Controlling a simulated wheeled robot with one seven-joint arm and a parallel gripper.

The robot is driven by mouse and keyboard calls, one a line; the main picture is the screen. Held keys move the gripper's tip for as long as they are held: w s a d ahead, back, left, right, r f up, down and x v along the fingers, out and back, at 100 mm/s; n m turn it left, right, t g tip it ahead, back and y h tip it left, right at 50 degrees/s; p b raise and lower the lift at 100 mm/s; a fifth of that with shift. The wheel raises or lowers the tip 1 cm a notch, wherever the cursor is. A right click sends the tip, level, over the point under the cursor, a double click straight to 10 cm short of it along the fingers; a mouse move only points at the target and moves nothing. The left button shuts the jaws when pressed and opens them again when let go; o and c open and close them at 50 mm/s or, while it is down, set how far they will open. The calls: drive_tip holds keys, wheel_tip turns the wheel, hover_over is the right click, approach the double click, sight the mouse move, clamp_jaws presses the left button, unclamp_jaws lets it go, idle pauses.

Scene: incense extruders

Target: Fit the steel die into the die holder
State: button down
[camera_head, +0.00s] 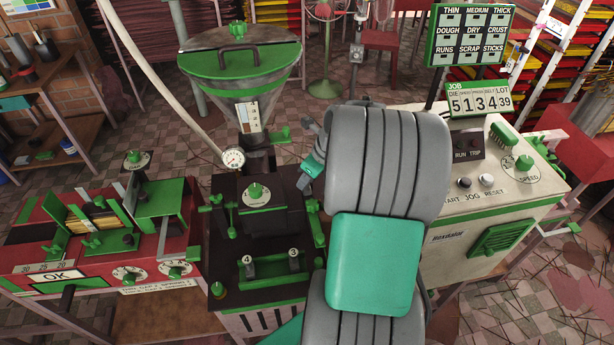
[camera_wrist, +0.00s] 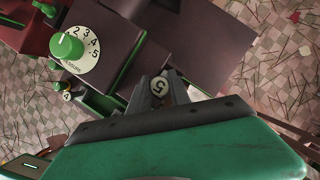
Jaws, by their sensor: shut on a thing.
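In the wrist view, my gripper (camera_wrist: 162,88) is shut on a small steel die (camera_wrist: 160,86) marked 5, gripped between its fingertips. The die is beside the dark extruder block (camera_wrist: 110,35) that carries a numbered dial; I cannot tell whether they touch. In the head view, the dark extruder block (camera_head: 262,215) stands below the hopper, and my arm hides the block's right side and the held die. The die holder's opening is not clearly visible in either view.
A green rack (camera_head: 272,271) in front of the block holds dies marked 4 (camera_head: 247,262) and 3 (camera_head: 294,259). A green-rimmed hopper (camera_head: 240,70) rises behind. The control cabinet (camera_head: 480,235) is to the right, a red gauge bench (camera_head: 95,235) to the left. The job sign (camera_head: 478,103) shows die 5.

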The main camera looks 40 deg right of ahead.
drive_tip(key=shift+f, duration=0.1)
drive_tip(key=c, duration=1.1)
unclamp_jaws()
drive_tip(key=v, duration=0.7)
drive_tip(key=shift+s+r, duration=0.15)
drive_tip(key=shift+r, duration=0.2)
drive_tip(key=shift+d, duration=0.1)
